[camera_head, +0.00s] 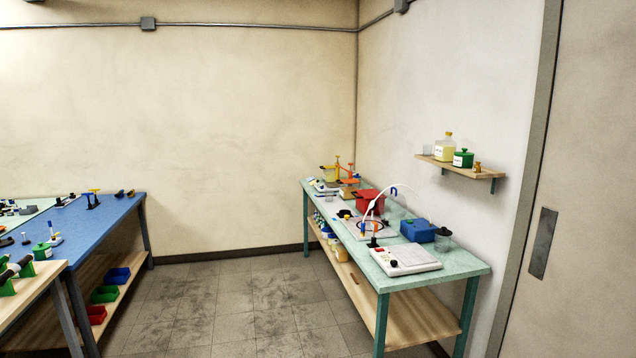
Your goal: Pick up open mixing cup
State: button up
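Two small clear vessels could be the open mixing cup. One clear cup (428,150) stands at the left end of the wall shelf, beside a bottle of yellow liquid. A clear, greyish vessel (444,239) stands near the right edge of the green table, beside a blue box. Both are too small to tell for certain whether they are open or which is the mixing cup. My gripper is not in view.
The green table (465,267) along the right wall also holds a white device (405,259), a blue box (418,230) and a red container (369,200). The wall shelf (465,171) is above it. A blue workbench (110,212) stands left. The floor (240,300) between is clear.

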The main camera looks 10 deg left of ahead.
aim_at(329, 193)
jog(key=i+j+u, duration=0.4)
jog(key=i, duration=0.65)
jog(key=i+j+u, duration=0.1)
jog(key=i+u, duration=0.3)
jog(key=i, duration=2.45)
jog(key=i+z, duration=0.15)
jog(key=i, duration=0.45)
jog(key=i+j+z, duration=0.1)
jog(key=i, duration=0.5)
jog(key=i+j+z, duration=0.15)
jog(key=i+j, duration=0.15)
jog(key=i, duration=0.3)
jog(key=i+j+z, duration=0.35)
jog(key=i+z, duration=0.15)
jog(key=i+j+z, duration=0.5)
jog(key=i+j, duration=0.1)
jog(key=i, duration=0.05)
